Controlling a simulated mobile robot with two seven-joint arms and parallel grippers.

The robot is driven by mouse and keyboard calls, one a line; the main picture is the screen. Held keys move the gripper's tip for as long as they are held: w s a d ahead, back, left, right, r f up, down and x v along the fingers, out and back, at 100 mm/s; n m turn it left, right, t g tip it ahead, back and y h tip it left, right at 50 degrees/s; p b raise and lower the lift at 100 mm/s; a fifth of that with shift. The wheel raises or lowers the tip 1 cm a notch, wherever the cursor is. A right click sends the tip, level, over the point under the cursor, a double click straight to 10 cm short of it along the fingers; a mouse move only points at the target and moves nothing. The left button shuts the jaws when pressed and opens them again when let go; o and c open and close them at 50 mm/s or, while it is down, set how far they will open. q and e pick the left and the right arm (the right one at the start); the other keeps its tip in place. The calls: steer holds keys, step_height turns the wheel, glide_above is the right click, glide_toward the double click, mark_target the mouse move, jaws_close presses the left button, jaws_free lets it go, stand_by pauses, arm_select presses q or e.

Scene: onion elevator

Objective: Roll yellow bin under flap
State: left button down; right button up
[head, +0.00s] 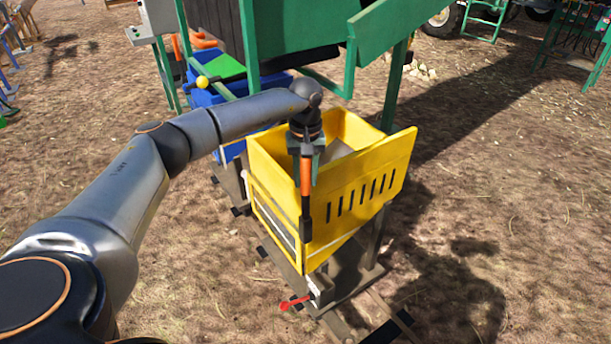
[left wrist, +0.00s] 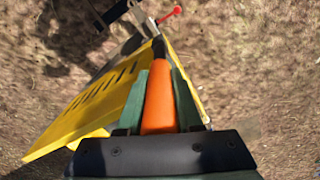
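The yellow bin (head: 352,195), with slots in its front wall, stands upright on a low base over rails in the middle of the head view. Its slotted wall (left wrist: 95,95) also shows in the left wrist view. My left gripper (head: 306,165) points down at the bin's near corner. Its fingers are shut on an orange handle (left wrist: 158,105) with a dark lower end, which hangs in front of the bin; whether it touches the bin I cannot tell. A green flap-like panel (head: 385,35) sticks out from the green machine, above and behind the bin. My right gripper is not seen.
A blue bin (head: 205,92) stands behind at left, below the green machine frame (head: 250,50). A red lever (head: 294,302) sits low at the base's near end. A green post (head: 395,85) stands behind the yellow bin. Open ground lies left and right.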

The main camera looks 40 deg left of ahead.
arm_select(q)
steer(key=c, duration=0.8)
jaws_free()
steer(key=shift+w+a, duration=0.1)
steer(key=shift+a, duration=0.3)
steer(key=shift+o, duration=1.1)
steer(key=shift+d, duration=0.15)
steer(key=shift+r, duration=0.1)
step_height(320, 180, up, 12)
steer(key=shift+r, duration=0.2)
